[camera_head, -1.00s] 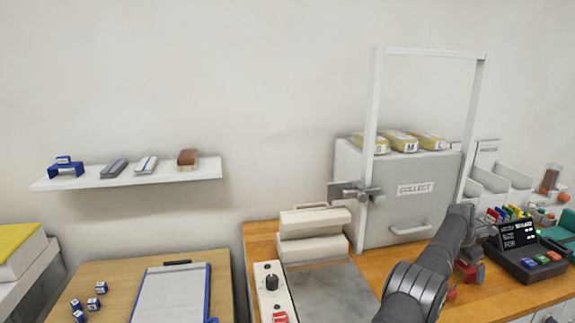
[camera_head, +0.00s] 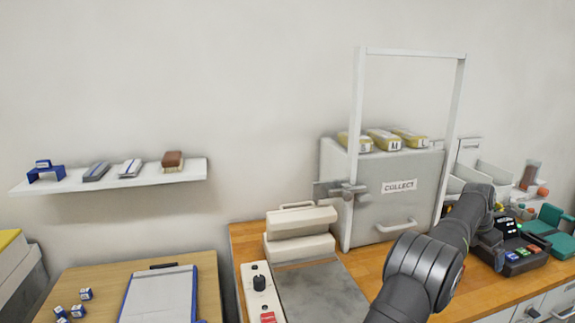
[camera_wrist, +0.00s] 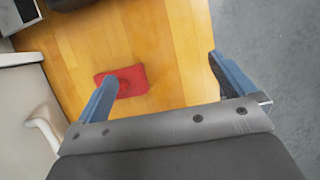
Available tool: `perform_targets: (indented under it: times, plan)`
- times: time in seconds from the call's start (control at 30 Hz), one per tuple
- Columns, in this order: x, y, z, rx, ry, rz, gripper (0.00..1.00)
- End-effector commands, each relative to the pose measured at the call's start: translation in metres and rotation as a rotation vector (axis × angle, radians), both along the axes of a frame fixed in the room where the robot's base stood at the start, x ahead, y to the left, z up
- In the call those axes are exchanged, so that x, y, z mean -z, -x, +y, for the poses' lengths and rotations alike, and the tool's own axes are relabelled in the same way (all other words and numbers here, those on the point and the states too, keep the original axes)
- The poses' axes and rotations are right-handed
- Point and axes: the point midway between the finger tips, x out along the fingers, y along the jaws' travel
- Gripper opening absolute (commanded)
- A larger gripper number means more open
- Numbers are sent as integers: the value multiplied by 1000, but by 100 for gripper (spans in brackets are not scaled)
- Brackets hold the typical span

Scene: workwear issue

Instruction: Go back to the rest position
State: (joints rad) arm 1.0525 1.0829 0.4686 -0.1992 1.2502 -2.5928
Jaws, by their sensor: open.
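My gripper is open and empty in the wrist view (camera_wrist: 162,82), its two blue-grey fingers spread wide. It is above the wooden counter (camera_wrist: 175,40). A flat red object (camera_wrist: 130,80) lies on the counter beyond and between the fingers, apart from them. In the head view my dark arm reaches over the counter at the right. Its bent wrist hides part of the counter, and my fingertips cannot be made out there.
A grey box marked COLLECT (camera_head: 410,205), with a white frame, stands left of my arm. A dark terminal with coloured buttons (camera_head: 520,258) and a teal device (camera_head: 548,232) are at the right. Left are a cream press (camera_head: 300,235) and a clipboard (camera_head: 158,298).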

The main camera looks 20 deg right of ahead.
Motion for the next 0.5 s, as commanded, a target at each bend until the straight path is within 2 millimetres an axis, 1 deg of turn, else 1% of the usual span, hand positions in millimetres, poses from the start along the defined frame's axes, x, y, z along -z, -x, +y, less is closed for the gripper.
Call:
perform_targets:
  times: [0.03,0.13,0.2,0.3,0.5]
  plan:
    - [-7,10,0,3,1,-1,100]
    - [-17,27,-1,2,1,0,100]
    - [-20,18,12,-2,-2,1,100]
    - [-23,9,29,1,-3,1,100]
    - [-30,-6,65,7,-5,3,100]
